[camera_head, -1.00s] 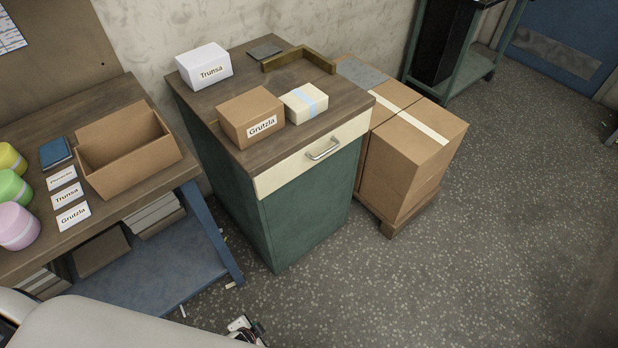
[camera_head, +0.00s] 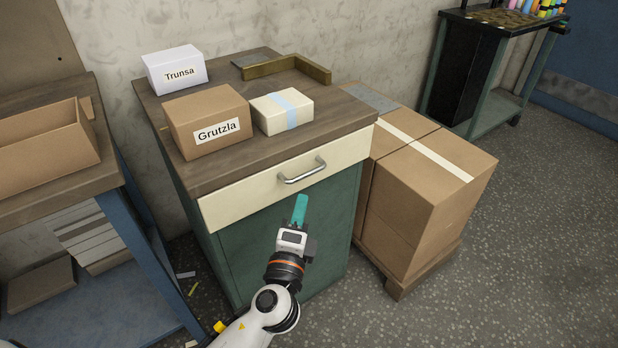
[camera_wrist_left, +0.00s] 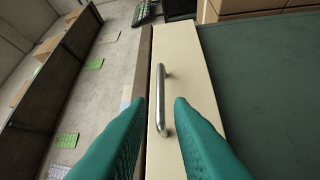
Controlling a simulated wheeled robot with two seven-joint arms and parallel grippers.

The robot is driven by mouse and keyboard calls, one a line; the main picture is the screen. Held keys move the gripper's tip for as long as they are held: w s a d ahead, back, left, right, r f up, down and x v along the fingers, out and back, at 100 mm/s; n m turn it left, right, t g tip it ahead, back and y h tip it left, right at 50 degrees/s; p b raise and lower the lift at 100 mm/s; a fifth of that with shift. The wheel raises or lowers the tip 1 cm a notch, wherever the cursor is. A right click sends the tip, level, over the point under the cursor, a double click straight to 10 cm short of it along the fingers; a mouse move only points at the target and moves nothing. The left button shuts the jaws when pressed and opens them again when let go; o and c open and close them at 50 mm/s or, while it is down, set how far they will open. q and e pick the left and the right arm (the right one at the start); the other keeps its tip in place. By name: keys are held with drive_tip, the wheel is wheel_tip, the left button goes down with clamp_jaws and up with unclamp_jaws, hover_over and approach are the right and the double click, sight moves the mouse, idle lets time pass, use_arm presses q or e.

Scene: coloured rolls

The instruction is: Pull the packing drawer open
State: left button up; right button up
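The packing drawer (camera_head: 250,193) has a cream front and sits shut under the brown top of a green cabinet (camera_head: 250,250). Its silver bar handle (camera_head: 302,171) is on the front; in the left wrist view the handle (camera_wrist_left: 161,98) lies between and beyond the fingertips. My left gripper (camera_head: 300,204), with teal fingers, is just below and in front of the handle in the head view. In the left wrist view its two fingers (camera_wrist_left: 158,106) are apart with nothing between them; I cannot tell if they touch the handle. My right gripper is not in view.
On the cabinet top stand a Grutzla box (camera_head: 208,121), a white Trunsa box (camera_head: 175,69) and a cream box with a blue band (camera_head: 282,112). Stacked cartons (camera_head: 425,185) stand close on the right. A workbench (camera_head: 60,187) stands on the left. Floor in front is clear.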

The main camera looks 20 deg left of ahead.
sight(309, 171)
use_arm(q)
drive_tip(key=w, duration=0.3)
drive_tip(key=w+r, duration=0.1)
drive_tip(key=w, duration=0.2)
drive_tip(key=w+a, duration=0.1)
drive_tip(key=w, duration=0.3)
drive_tip(key=shift+a+r, duration=0.1)
drive_tip(key=shift+r, duration=0.05)
drive_tip(key=shift+s, duration=0.1)
clamp_jaws()
